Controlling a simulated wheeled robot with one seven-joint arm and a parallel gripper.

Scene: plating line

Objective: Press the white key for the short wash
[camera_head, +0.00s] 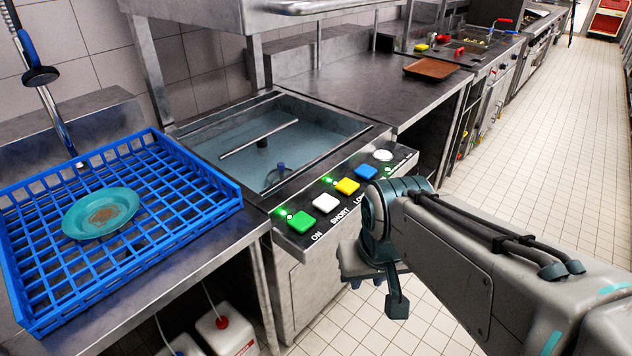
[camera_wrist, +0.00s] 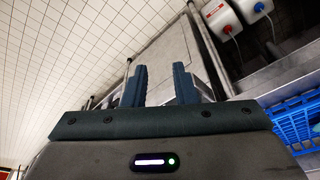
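The white key (camera_head: 325,203) is a square button on the dark sloping control panel (camera_head: 297,236), between the green key (camera_head: 301,224) and the yellow key (camera_head: 347,187). "SHORT" is printed beside it. A blue key (camera_head: 367,173) and a round white button (camera_head: 382,155) sit farther along. My gripper is low in front of the panel, apart from the keys and to their right in the head view; its fingers are mostly hidden there by my wrist. In the wrist view my gripper (camera_wrist: 159,67) has two fingers apart with nothing between them. No key shows clearly in that view.
A water-filled basin (camera_head: 215,155) lies behind the panel. A blue rack (camera_head: 130,279) holding a teal plate (camera_head: 88,226) stands left. An overhead metal frame (camera_head: 150,70) rises behind. White canisters (camera_head: 226,334) sit below. The tiled floor at right is open.

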